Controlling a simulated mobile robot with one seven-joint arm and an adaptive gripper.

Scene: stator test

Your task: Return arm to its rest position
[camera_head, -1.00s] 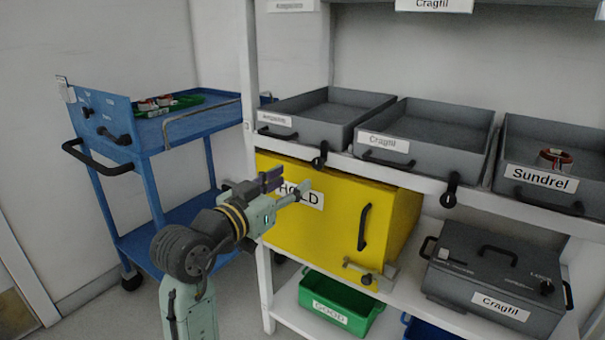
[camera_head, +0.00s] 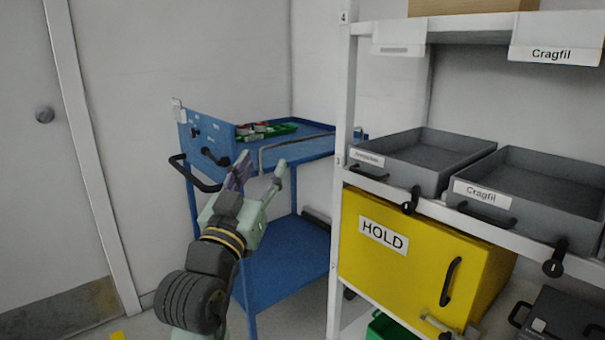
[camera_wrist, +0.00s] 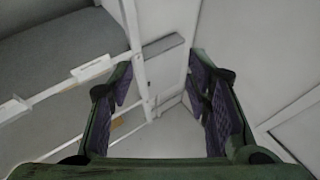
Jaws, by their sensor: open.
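My gripper (camera_head: 262,178) is open and empty in the head view, its two fingers spread and pointing up and away. It shows in front of the blue cart (camera_head: 285,262), apart from the shelf unit. In the wrist view my gripper (camera_wrist: 163,100) also shows open, with nothing between the dark padded fingers. The arm is raised and bent below it, its lower part cut off by the frame's bottom edge.
A white shelf unit (camera_head: 341,95) stands on the right with grey trays (camera_head: 420,152) and a yellow HOLD box (camera_head: 420,262). A green tray (camera_head: 272,132) with small parts lies on the cart. A door (camera_head: 45,180) is at the left; floor before it is clear.

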